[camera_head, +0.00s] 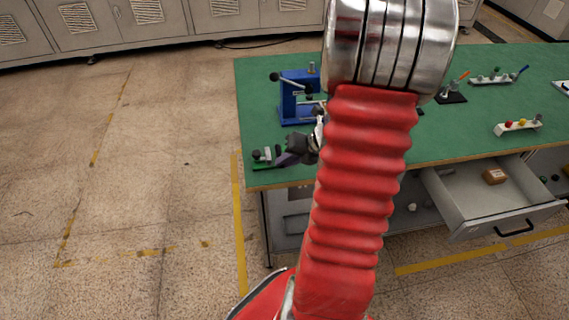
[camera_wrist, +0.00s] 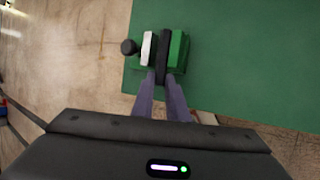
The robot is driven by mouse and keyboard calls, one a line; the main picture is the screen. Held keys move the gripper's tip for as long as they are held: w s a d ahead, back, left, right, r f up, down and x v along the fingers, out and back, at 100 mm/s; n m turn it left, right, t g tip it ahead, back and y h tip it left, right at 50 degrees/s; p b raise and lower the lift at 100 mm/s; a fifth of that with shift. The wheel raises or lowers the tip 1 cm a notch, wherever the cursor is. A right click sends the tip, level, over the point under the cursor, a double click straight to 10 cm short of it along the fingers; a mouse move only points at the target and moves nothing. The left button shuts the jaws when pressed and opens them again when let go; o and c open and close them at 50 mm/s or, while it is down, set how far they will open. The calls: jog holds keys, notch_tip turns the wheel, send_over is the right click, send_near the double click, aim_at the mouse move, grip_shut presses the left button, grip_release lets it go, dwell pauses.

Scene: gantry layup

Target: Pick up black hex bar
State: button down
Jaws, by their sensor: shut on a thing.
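The black hex bar (camera_wrist: 163,54) shows in the wrist view as a dark upright strip between a green block (camera_wrist: 179,49) and a white piece (camera_wrist: 147,48). My gripper (camera_wrist: 163,84) has its two purple-grey fingers on either side of the bar's near end and is shut on it. In the head view my gripper (camera_head: 284,158) is at the left front corner of the green table, by a small green fixture (camera_head: 263,162). The bar itself is too small to make out clearly there. I cannot tell whether it is clear of the fixture.
A blue press (camera_head: 291,100) stands just behind my gripper on the green table top (camera_head: 460,128). Small holders (camera_head: 519,126) stand farther right. An open drawer (camera_head: 478,203) with a brown box (camera_head: 495,176) juts from the table's front. The floor left of the table is clear.

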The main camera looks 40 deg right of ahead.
notch_tip(320, 180, up, 8)
jog(key=shift+r, duration=0.25)
dwell(0.6)
